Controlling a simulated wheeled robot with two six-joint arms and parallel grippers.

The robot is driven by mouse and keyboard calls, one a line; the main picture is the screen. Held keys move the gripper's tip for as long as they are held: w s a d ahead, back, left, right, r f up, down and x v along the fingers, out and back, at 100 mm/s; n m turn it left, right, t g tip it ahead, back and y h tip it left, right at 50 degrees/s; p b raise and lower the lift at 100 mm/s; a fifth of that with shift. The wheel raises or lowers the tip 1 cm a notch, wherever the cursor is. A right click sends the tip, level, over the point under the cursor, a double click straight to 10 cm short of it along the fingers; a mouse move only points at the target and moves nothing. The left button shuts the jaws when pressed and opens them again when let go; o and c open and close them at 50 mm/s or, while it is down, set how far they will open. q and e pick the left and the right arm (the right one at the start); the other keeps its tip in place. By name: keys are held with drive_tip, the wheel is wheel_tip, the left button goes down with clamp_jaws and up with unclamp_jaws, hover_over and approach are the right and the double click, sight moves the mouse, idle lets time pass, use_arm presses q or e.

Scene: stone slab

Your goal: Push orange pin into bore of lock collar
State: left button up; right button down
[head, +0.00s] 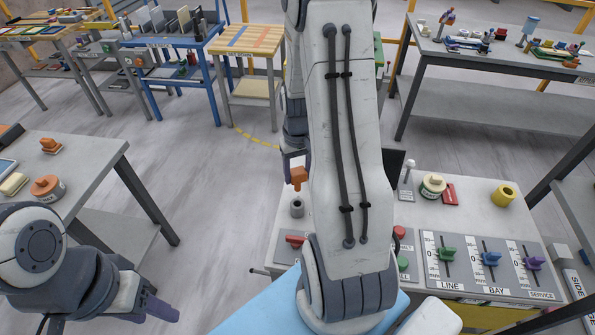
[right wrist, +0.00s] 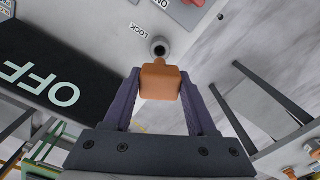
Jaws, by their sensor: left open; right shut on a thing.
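The orange pin (head: 298,178) is in the jaws of my right gripper (head: 295,168), which is shut on it. In the head view the pin hangs just above the grey lock collar (head: 297,208), with a small gap between them. In the right wrist view the pin's orange block (right wrist: 160,82) sits between the purple fingers (right wrist: 156,100). The collar (right wrist: 161,48) shows just beyond it, beside the LOCK label, and its dark bore is visible. My left gripper (head: 158,308) is open and empty at lower left, away from the panel.
The panel top (head: 470,205) carries a red handle (head: 296,241), a yellow ring (head: 503,195), and green, blue and purple sliders. A grey table (head: 85,155) with orange parts stands at left. My right arm hides the middle of the panel. Open floor lies between.

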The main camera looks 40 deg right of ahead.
sight(298, 190)
drive_tip(key=shift+f+b, duration=1.85)
drive_tip(key=shift+f, duration=0.9)
drive_tip(key=shift+p, duration=0.3)
drive_tip(key=shift+f+b, duration=2.2)
drive_tip(key=shift+f, duration=0.65)
drive_tip(key=shift+c, duration=0.6)
unclamp_jaws()
wheel_tip(298, 190, up, 11)
drive_tip(key=shift+f+b, duration=0.2)
drive_tip(key=shift+b, duration=0.3)
